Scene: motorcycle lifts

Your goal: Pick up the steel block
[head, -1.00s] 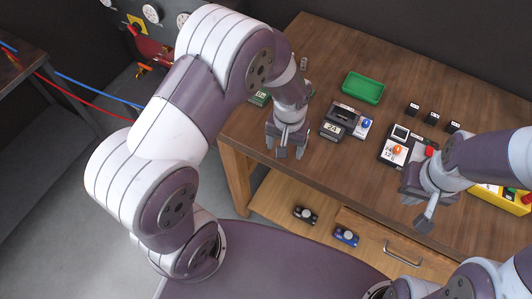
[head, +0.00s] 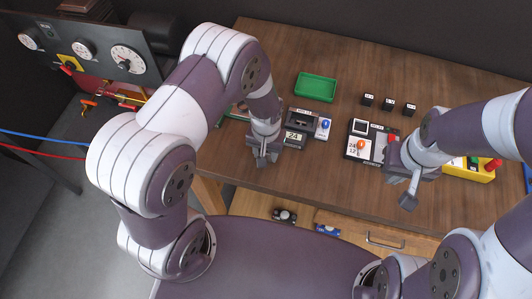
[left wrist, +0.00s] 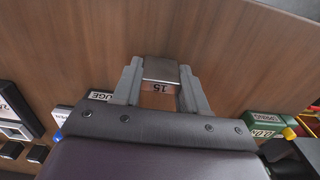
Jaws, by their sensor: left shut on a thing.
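In the head view my left gripper (head: 265,158) hangs over the table's near left part, left of the grey gauge box; the block cannot be made out there. My right gripper (head: 405,190) is over the table's near right part, seen from the side; its finger gap cannot be told.
On the wooden table (head: 290,190) stand a green tray (head: 316,87), a gauge box (head: 297,138), a white panel with an orange knob (head: 362,147), several small black blocks (head: 389,103) and a yellow box (head: 470,171). A dial panel (head: 90,50) is at upper left.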

